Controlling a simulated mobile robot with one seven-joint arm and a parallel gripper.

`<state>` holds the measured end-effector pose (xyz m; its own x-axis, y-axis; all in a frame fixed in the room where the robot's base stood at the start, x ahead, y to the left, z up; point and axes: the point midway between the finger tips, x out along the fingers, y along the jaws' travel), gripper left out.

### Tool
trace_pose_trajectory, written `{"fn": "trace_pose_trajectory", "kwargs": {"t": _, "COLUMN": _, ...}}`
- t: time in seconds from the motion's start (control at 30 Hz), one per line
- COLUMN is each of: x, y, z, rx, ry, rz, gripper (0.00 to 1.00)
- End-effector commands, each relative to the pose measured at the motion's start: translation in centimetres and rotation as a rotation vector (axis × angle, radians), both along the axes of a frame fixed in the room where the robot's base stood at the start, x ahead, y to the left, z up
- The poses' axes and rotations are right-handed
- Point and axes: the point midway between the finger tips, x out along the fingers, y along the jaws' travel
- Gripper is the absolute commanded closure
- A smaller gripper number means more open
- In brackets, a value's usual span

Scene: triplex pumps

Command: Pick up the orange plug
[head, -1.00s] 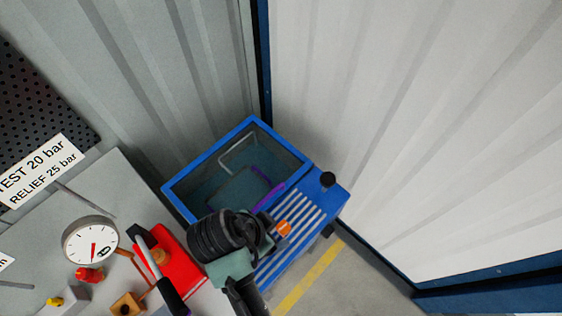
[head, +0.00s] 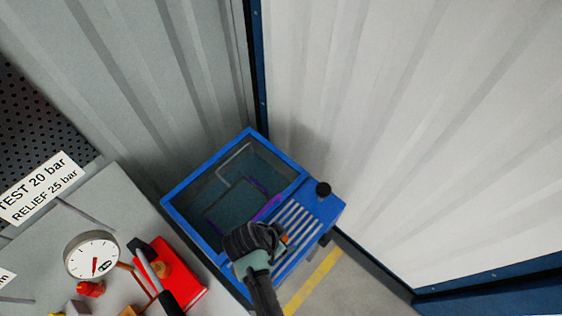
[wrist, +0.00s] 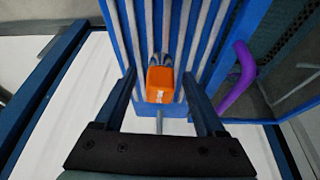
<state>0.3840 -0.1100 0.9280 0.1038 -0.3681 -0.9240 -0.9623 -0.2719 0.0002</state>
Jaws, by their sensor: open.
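The orange plug (wrist: 160,84) sits on the slatted rack (wrist: 203,50) in the wrist view, in the gap between my two fingers. My gripper (wrist: 160,85) is open, with one finger on each side of the plug. I see no clear contact. In the head view only a small bit of the orange plug (head: 285,240) shows; my wrist and gripper (head: 262,248) hide the rest. The rack (head: 305,222) is the grey-barred part on the right of a blue basin.
The blue basin (head: 171,206) holds a dark tray-like shape, and a purple hose (wrist: 236,80) runs beside the rack. A black knob (head: 323,189) stands at the rack's corner. A bench with a gauge (head: 92,255) and a red box (head: 188,283) is at left. Walls stand behind.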

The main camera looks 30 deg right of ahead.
Motion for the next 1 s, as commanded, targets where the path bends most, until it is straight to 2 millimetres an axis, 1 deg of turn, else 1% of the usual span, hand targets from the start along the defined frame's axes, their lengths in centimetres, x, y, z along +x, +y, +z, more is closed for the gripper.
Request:
{"fn": "trace_pose_trajectory", "kwargs": {"t": 0.27, "x": 0.03, "y": -0.11, "z": -0.19, "rx": 0.0, "ry": 0.0, "rz": -0.001, "gripper": 0.28}}
{"fn": "trace_pose_trajectory", "kwargs": {"t": 0.4, "x": 0.03, "y": -0.09, "z": -0.18, "rx": 0.0, "ry": 0.0, "rz": -0.001, "gripper": 0.53}}
{"fn": "trace_pose_trajectory", "kwargs": {"t": 0.47, "x": 0.03, "y": -0.09, "z": -0.18, "rx": 0.0, "ry": 0.0, "rz": -0.001, "gripper": 0.64}}
{"fn": "trace_pose_trajectory", "kwargs": {"t": 0.5, "x": 0.02, "y": -0.09, "z": -0.17, "rx": 0.0, "ry": 0.0, "rz": 0.0, "gripper": 0.71}}
{"fn": "trace_pose_trajectory", "kwargs": {"t": 0.67, "x": 0.02, "y": -0.08, "z": -0.16, "rx": 0.0, "ry": 0.0, "rz": 0.0, "gripper": 0.99}}
{"fn": "trace_pose_trajectory", "kwargs": {"t": 1.0, "x": 0.05, "y": -0.09, "z": -0.11, "rx": -0.001, "ry": -0.002, "rz": -0.001, "gripper": 1.0}}
